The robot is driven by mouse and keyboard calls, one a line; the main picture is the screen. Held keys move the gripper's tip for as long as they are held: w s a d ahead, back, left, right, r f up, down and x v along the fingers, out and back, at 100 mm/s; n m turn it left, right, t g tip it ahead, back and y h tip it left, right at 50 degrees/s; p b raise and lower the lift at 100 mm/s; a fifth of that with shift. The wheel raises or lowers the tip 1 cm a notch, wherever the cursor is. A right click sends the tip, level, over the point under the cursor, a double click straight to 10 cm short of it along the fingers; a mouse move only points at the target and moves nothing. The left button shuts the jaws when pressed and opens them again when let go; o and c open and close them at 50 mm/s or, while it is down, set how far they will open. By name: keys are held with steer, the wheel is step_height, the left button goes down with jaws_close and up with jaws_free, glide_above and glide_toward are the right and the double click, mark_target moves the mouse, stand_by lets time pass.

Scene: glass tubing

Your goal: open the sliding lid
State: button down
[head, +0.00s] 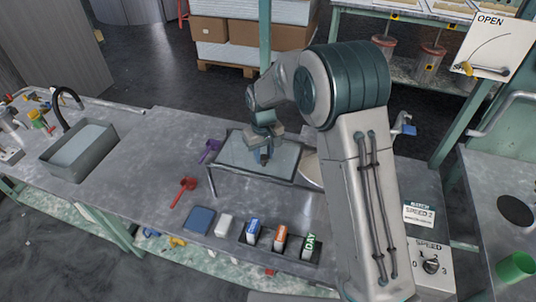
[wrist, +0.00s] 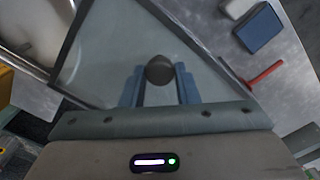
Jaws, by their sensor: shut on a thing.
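The sliding lid (head: 284,163) is a pale, glassy panel with a dark frame, set on the worktop left of my arm. It also fills the middle of the wrist view (wrist: 115,45). Its dark round knob (wrist: 160,69) stands up from the panel. My gripper (head: 264,155) is over the lid, with its blue fingers (wrist: 160,84) on either side of the knob, shut on it. The lid looks closed over what lies under it, but I cannot tell for certain. The knob's lower part is hidden by the fingers.
A red scoop (head: 183,189) and a purple scoop (head: 210,148) lie left of the lid. A sink (head: 80,150) is at the left.

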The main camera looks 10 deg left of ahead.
steer(key=c, duration=1.1)
jaws_free()
steer(key=shift+r, duration=0.1)
step_height(320, 180, up, 14)
steer(key=b, duration=0.1)
